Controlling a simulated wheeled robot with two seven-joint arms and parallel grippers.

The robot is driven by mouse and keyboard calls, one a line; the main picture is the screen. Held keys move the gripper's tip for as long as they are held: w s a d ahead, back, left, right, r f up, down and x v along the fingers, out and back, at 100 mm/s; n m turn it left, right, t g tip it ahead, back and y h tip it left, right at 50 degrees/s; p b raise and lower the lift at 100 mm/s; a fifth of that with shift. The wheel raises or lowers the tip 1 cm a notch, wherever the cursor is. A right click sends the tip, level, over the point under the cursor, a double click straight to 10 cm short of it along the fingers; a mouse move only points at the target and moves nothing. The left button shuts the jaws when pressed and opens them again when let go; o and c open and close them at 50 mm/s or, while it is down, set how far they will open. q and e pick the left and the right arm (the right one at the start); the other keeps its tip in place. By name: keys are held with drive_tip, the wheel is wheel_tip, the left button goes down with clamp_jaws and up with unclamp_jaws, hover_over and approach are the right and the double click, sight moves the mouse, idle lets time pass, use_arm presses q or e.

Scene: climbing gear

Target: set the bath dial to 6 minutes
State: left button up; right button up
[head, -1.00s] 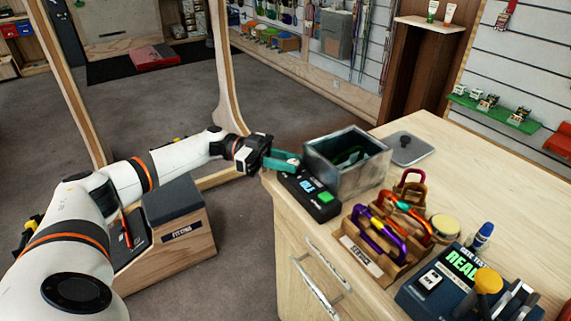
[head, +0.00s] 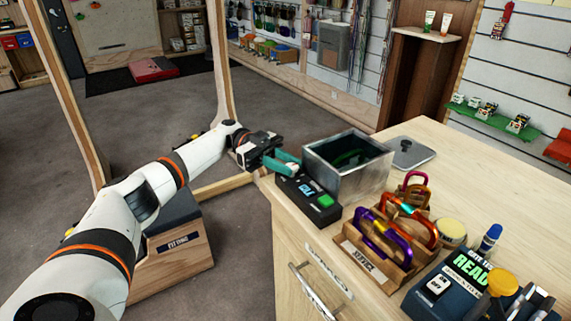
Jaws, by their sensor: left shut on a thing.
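The bath is an open grey metal tank (head: 372,178) at the counter's left edge, with something dark green inside. In front of it is its black control box (head: 322,214), with a small lit cyan display (head: 306,189) and a green button (head: 325,201). The display's characters are too small to read surely. My left gripper (head: 288,167), with teal fingers, reaches in from the left and is shut at the far left end of the box. It appears to be on the dial there, which the fingers hide. My right gripper is out of view.
A grey lid (head: 405,152) lies behind the tank. A wooden rack (head: 388,270) with several coloured carabiners stands to the right of the box. A dark tester (head: 445,290) with a green screen is at the front right. The counter's back right is clear.

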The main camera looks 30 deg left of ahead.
use_arm(q)
drive_tip(key=shift+r, duration=0.15)
drive_tip(key=o, duration=0.9)
drive_tip(key=shift+d, duration=0.1)
drive_tip(key=shift+o, duration=0.2)
